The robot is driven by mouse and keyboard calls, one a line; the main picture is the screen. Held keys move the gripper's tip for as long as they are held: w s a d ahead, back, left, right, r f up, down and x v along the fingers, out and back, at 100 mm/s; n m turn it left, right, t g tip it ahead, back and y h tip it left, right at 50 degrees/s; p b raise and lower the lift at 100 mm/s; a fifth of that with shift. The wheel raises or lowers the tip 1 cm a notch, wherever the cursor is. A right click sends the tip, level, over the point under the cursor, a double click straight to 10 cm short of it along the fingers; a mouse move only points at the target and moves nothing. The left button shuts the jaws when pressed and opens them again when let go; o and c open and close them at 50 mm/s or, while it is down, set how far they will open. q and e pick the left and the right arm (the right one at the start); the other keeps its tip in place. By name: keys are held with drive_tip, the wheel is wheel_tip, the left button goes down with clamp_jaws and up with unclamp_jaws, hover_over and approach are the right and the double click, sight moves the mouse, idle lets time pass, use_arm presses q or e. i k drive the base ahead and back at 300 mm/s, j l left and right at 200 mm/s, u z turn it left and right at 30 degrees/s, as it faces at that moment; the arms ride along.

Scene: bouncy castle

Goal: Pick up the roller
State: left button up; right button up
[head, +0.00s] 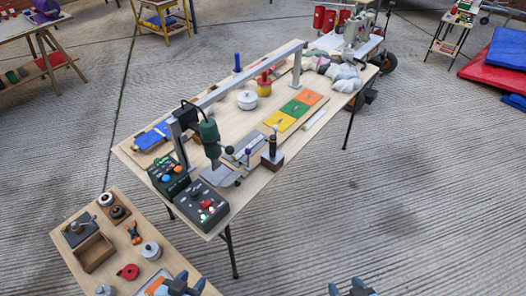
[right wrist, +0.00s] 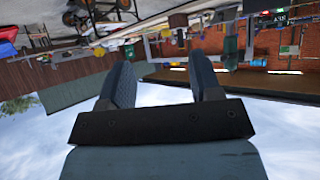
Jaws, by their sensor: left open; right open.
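I cannot tell for certain which thing is the roller. A small orange and dark hand tool (head: 133,232) lies on the low wooden table at the lower left and may be it. My left gripper (head: 180,284) is open at the bottom edge, over the near end of that table and below the tool. My right gripper (head: 350,289) is open at the bottom edge, over bare floor. Its two fingers (right wrist: 162,88) also show in the right wrist view, apart with nothing between them.
The low table (head: 66,212) also holds a wooden box (head: 94,252), a red ring (head: 128,272) and round tins. A larger table (head: 262,196) carries control boxes, a press, coloured patches (head: 296,108) and a grey overhead bar. Floor on the right is clear; mats (head: 494,77) lie beyond.

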sight(271, 153)
drive_tip(key=u, duration=0.8)
drive_tip(key=l+u, duration=0.15)
drive_tip(key=u, duration=0.25)
drive_tip(key=l+u, duration=0.15)
drive_tip(key=u, duration=0.3)
drive_tip(key=l+u, duration=0.2)
drive_tip(key=u, duration=0.2)
drive_tip(key=k+l+u, duration=0.1)
drive_tip(key=l+u, duration=0.35)
drive_tip(key=k+l+u, duration=0.15)
drive_tip(key=l+u, duration=0.3)
drive_tip(key=k+l+u, duration=0.2)
drive_tip(key=l, duration=0.25)
drive_tip(key=k+l+u, duration=0.25)
drive_tip(key=k+l, duration=0.15)
